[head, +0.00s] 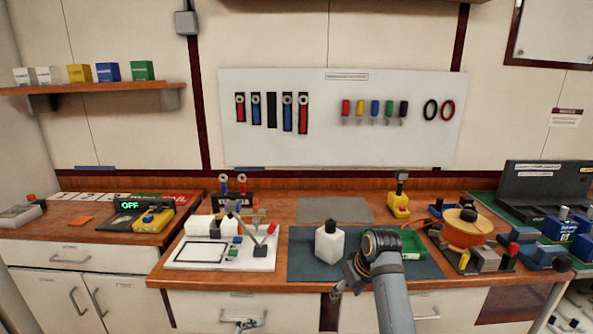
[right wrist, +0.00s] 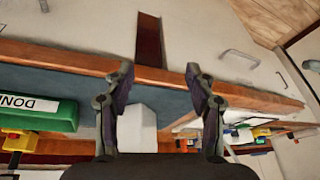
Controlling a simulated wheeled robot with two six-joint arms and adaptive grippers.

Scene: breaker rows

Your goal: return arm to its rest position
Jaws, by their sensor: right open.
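My right arm (head: 393,295) rises from the bottom of the head view and bends at the wrist in front of the bench. My right gripper (head: 345,284) hangs at the bench's front edge, pointing left and down. In the right wrist view its two fingers (right wrist: 160,95) are spread apart with nothing between the tips. A white bottle with a black cap (head: 330,243) stands upright on the dark mat (head: 305,262), apart from the gripper.
A green tray (head: 413,244), marked DONE in the wrist view (right wrist: 40,113), is partly behind my wrist. A white board with small parts (head: 195,262) lies left of the mat. An orange round device (head: 466,230) and blue items (head: 560,228) crowd the right. Drawers (head: 215,305) face the front.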

